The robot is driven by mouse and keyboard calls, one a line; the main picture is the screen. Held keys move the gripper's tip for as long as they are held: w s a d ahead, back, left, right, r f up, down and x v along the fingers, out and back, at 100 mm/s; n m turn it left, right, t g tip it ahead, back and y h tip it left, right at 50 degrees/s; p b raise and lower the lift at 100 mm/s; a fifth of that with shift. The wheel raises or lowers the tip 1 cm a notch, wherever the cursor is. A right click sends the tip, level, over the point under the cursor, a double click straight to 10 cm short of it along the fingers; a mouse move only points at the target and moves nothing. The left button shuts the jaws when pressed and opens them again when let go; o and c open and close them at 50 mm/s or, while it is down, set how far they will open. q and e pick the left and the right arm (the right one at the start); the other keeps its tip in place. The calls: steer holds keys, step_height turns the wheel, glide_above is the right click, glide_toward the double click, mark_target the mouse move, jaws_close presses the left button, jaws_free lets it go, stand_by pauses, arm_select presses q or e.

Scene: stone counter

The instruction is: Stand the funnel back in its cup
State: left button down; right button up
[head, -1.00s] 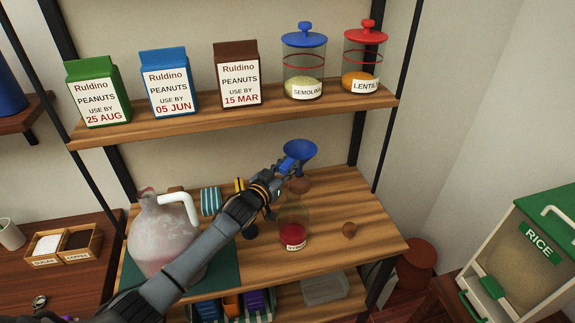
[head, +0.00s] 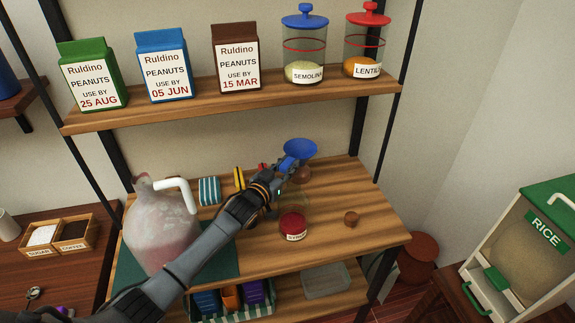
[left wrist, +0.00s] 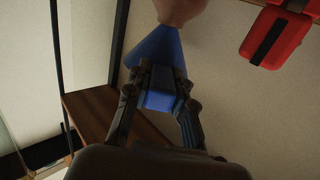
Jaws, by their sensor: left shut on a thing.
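The blue funnel (head: 300,148) is in my left gripper (head: 284,169), wide mouth up, above the back of the wooden middle shelf. In the left wrist view the gripper (left wrist: 160,92) is shut on the funnel (left wrist: 155,50). A small brown cup (head: 304,174) stands directly below the funnel in the head view, partly hidden by the gripper. A brown rounded thing (left wrist: 180,8), probably this cup, shows at the wrist view's top edge. I cannot tell whether the spout is inside the cup. My right gripper is not in view.
A glass jar with red contents (head: 292,225) stands in front of the cup, and a small brown stopper-like piece (head: 351,219) lies to its right. A large jug (head: 160,232) stands at left. Cartons (head: 165,70) and lidded jars (head: 305,50) line the shelf above.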

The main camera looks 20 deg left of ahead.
arm_select(q)
steer(key=c, duration=1.1)
jaws_free()
steer(key=shift+o, duration=0.2)
steer(key=shift+s, duration=0.1)
steer(key=v, duration=1.1)
steer(key=shift+s, duration=0.4)
